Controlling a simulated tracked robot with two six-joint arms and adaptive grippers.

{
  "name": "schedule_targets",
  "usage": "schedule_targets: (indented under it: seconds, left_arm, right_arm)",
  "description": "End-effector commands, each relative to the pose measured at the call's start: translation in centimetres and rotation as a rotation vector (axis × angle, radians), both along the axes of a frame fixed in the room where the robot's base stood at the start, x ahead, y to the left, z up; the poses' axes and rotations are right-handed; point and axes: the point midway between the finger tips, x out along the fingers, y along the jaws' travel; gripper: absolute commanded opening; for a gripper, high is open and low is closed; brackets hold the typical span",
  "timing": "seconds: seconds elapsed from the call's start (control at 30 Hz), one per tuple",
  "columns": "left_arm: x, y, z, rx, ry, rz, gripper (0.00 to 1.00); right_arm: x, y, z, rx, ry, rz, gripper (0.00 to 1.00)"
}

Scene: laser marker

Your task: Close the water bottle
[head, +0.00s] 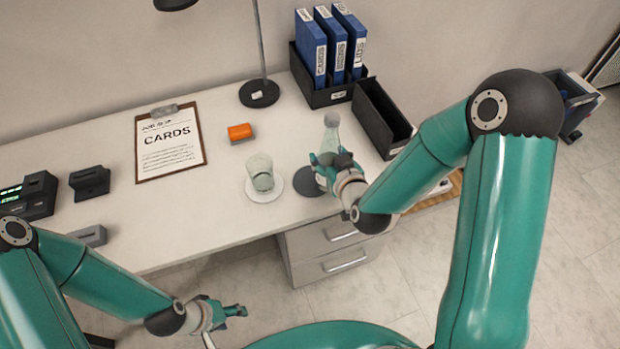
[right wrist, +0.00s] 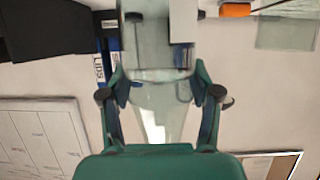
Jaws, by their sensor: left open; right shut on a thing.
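A clear water bottle (head: 332,135) stands at the right part of the desk, by a dark round coaster (head: 312,182). My right gripper (head: 331,166) is shut around the bottle's body. In the right wrist view the see-through bottle (right wrist: 158,105) shows between the two fingers of that gripper (right wrist: 160,85). The bottle's top is small and pale, and I cannot tell whether a cap is on it. I see no separate loose cap. My left gripper (head: 224,314) is open and empty, in front of the desk and away from the bottle.
A glass (head: 261,175) stands on a white saucer (head: 276,191) left of the bottle. An orange block (head: 240,132), a CARDS clipboard (head: 170,146) and a lamp base (head: 259,94) lie farther left. A black tray (head: 383,118) and blue binders (head: 330,43) stand behind.

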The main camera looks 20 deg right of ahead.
Motion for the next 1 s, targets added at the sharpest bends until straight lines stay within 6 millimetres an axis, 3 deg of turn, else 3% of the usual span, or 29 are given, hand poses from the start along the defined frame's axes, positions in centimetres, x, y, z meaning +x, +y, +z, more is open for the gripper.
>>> schedule_targets:
  seconds: [0.17,0.3,0.4,0.5,0.7,1.0]
  left_arm:
    - [0.0,0.0,-0.9,0.0,0.0,0.0,0.61]
    - [0.0,0.0,-1.9,0.0,0.0,0.0,0.61]
    - [0.0,0.0,-2.6,0.0,0.0,0.0,0.61]
    - [0.0,0.0,-2.9,0.0,0.0,0.0,0.61]
    - [0.0,0.0,-3.0,0.0,-0.001,0.0,0.61]
    - [0.0,0.0,-3.0,0.0,-0.001,0.0,0.61]
  right_arm:
    - [2.1,-0.9,3.3,0.001,-0.023,-0.037,0.0]
    - [3.8,-0.6,8.6,0.006,-0.032,-0.059,0.0]
    - [4.2,0.7,12.8,0.009,-0.032,-0.037,0.0]
    - [4.1,1.9,15.8,0.008,-0.027,-0.004,0.0]
    - [3.7,3.0,18.1,0.004,-0.015,0.031,0.0]
    - [3.7,3.0,18.3,0.002,-0.012,0.034,0.0]
